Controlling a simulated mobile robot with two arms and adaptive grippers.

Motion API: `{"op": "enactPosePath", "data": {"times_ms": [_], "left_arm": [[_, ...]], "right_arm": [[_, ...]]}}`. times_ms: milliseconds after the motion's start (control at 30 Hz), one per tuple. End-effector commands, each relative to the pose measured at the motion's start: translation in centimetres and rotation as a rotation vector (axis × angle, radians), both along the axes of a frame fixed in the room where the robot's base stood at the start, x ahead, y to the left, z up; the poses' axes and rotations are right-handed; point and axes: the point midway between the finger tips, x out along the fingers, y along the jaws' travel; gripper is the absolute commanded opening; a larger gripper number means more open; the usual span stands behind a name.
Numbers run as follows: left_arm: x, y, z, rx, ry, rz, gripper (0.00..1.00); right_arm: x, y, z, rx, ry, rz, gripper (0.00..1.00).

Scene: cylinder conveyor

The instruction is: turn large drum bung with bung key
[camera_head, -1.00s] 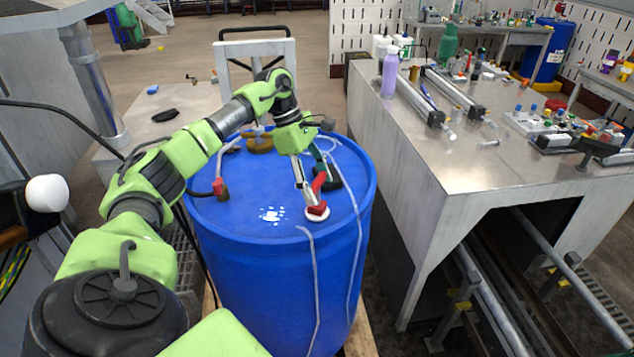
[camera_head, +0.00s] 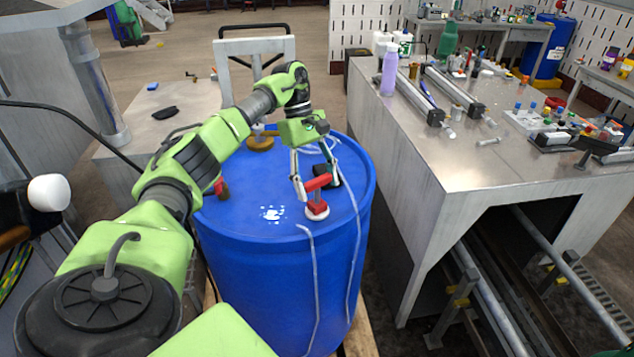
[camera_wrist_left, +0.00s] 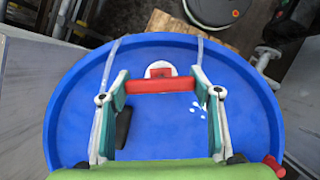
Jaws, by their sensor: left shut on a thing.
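The red bung key (camera_head: 318,182) stands on the white large bung (camera_head: 318,213) near the front edge of the blue drum's top (camera_head: 245,235). My left gripper (camera_head: 318,181) is above the bung, with its fingers closed on the two ends of the key's red crossbar. In the left wrist view the crossbar (camera_wrist_left: 160,86) spans between the fingertips of the gripper (camera_wrist_left: 159,87). Just beyond it, the key's red foot sits on the white bung (camera_wrist_left: 151,71), which the crossbar partly hides. My right gripper is not in view.
A black object (camera_head: 328,175) lies on the drum top behind the gripper. A red-and-dark fitting (camera_head: 221,188) is at the drum's left, and a brass-coloured round part (camera_head: 260,143) at its back. Clear strips run over the front. A metal workbench (camera_head: 480,165) stands to the right.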

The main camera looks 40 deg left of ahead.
Motion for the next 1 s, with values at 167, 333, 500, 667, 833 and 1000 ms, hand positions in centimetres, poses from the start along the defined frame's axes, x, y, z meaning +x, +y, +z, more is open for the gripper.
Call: {"op": "enactPosePath", "data": {"times_ms": [167, 333, 500, 667, 833, 1000], "left_arm": [[0.07, -0.04, 0.02, -0.001, -0.003, -0.080, 0.23], [0.05, -0.02, 0.03, -0.001, -0.002, -0.083, 0.23], [0.09, -0.04, -0.01, 0.000, -0.001, -0.136, 0.23], [0.16, -0.09, 0.01, -0.001, -0.002, -0.290, 0.23], [0.05, -0.03, -0.01, -0.001, -0.001, -0.379, 0.23], [0.03, -0.03, 0.00, -0.001, -0.001, -0.382, 0.23]], "right_arm": [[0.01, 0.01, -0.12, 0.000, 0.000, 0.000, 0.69], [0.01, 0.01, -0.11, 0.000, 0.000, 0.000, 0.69], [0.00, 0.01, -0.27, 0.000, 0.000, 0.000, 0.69], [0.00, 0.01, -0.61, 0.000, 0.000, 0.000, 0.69], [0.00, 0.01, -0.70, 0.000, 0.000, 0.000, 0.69], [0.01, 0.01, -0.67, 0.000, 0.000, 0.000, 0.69]]}}
